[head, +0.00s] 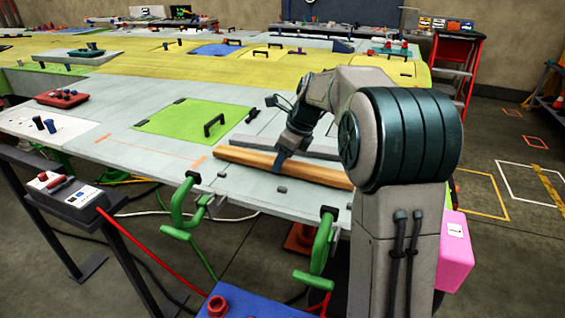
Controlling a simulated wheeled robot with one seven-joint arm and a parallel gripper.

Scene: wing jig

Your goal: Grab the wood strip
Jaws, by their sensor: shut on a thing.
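The wood strip (315,174) is a long orange-brown bar lying on or just above the pale wing panel (235,182), near its front edge; I cannot tell if it touches the panel. My gripper (281,160) points down at the strip, left of its middle, and is shut on it. The fingertips are small and partly hidden against the strip. My arm covers the area at the strip's right end.
A grey bar (290,149) lies just behind the strip. A green panel with a black handle (190,123) is to the left. Green clamps (183,208) (321,245) grip the front edge. A blue surface with a red knob (218,304) is at the bottom.

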